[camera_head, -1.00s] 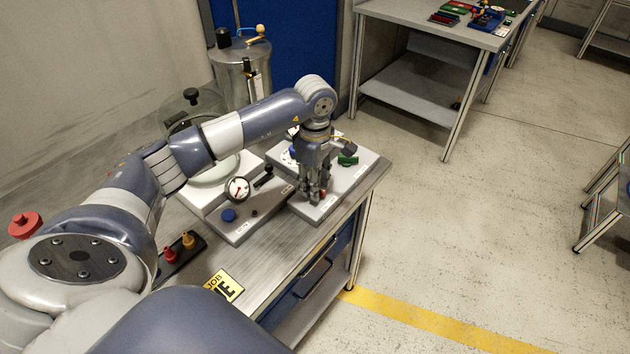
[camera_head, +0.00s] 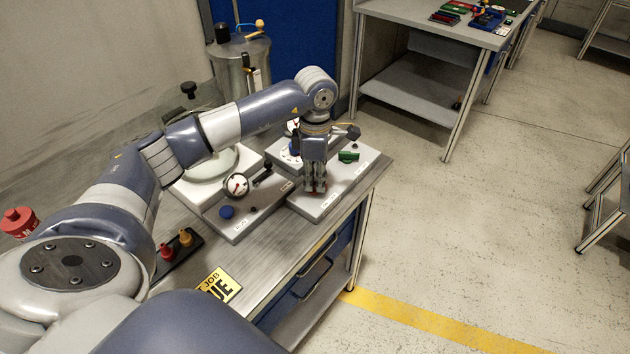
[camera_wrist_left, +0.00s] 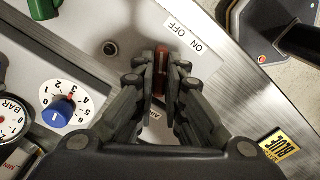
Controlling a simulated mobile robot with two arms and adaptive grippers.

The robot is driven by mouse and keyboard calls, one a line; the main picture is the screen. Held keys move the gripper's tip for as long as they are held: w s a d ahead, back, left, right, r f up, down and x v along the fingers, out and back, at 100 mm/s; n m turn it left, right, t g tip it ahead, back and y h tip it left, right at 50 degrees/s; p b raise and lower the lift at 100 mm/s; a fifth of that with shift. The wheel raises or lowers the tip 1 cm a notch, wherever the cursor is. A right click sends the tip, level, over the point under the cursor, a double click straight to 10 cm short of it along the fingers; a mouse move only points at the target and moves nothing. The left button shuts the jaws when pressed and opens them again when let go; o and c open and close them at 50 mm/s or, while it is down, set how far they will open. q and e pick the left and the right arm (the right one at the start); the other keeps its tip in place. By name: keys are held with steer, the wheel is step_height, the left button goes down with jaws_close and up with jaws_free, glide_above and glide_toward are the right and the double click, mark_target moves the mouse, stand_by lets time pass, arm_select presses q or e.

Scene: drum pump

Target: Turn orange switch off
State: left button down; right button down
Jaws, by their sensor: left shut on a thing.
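The orange switch (camera_wrist_left: 161,58), a reddish-orange rocker, sits on a light grey panel (camera_head: 358,178) beside an "ON OFF" label (camera_wrist_left: 187,36). My left gripper (camera_wrist_left: 160,82) points down over it, with its fingers on both sides of the switch and shut on it. In the head view the left gripper (camera_head: 316,190) is low over the panel's front part and hides most of the switch. I cannot tell which way the switch is tilted. My right gripper is not in view.
A green handle (camera_head: 348,156) is on the same panel. The neighbouring panel has a round gauge (camera_head: 236,185) and a blue knob (camera_head: 227,211). A metal drum (camera_head: 240,75) stands behind. A yellow card (camera_head: 219,284) lies on the table; floor to the right is clear.

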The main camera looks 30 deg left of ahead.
mark_target(315, 183)
arm_select(q)
steer(key=shift+n, duration=0.3)
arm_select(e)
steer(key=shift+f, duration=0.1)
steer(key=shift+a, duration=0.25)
arm_select(q)
steer(key=c, duration=1.7)
jaws_free()
steer(key=shift+o, duration=0.2)
steer(key=shift+r, duration=0.3)
step_height(315, 183, up, 12)
steer(key=shift+f, duration=0.25)
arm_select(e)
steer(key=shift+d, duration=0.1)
